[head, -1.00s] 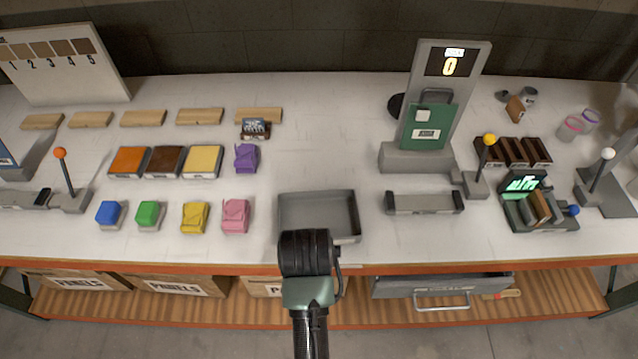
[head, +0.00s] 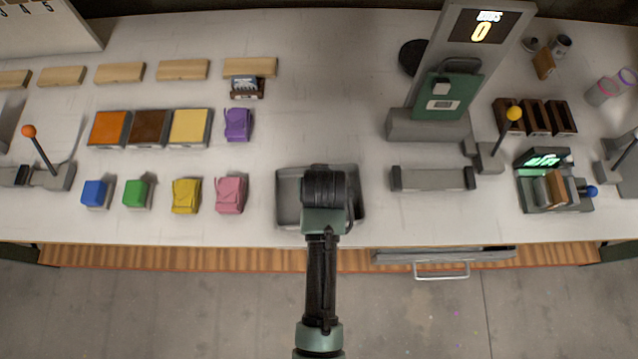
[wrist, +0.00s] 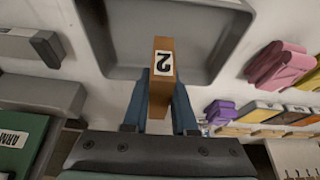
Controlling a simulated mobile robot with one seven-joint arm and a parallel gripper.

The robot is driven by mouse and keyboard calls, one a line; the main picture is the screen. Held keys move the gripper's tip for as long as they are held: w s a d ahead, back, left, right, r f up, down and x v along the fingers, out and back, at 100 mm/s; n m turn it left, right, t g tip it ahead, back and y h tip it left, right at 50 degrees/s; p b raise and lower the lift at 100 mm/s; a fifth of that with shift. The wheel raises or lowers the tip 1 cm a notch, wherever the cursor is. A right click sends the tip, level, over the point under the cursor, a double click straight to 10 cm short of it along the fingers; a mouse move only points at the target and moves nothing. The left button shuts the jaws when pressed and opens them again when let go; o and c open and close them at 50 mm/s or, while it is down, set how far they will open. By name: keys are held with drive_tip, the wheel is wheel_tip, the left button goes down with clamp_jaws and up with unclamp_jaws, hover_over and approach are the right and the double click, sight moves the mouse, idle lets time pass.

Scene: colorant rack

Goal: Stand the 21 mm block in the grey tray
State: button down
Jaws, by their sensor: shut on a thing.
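The grey tray (head: 288,201) lies near the table's front edge in the head view. My gripper (head: 324,187) is over it, and my wrist hides much of the tray and the held block there. In the wrist view, my gripper (wrist: 160,112) is shut on an orange-brown block (wrist: 161,86) with a white label marked "2". The block's size cannot be read. The tray (wrist: 205,58) shows around and beyond the block, its floor empty where visible. I cannot tell whether the block touches the tray floor.
A pink pouch-like item (head: 230,195) and a yellow one (head: 186,195) stand left of the tray. A long grey holder (head: 432,179) lies to the right. The display stand with the green panel (head: 446,95) is behind it. The table behind the tray is clear.

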drive_tip(key=shift+f, duration=2.7)
drive_tip(key=shift+f, duration=0.15)
drive_tip(key=c, duration=0.7)
unclamp_jaws()
drive_tip(key=shift+r, duration=0.4)
drive_tip(key=v, duration=1.1)
drive_tip(key=shift+r, duration=0.25)
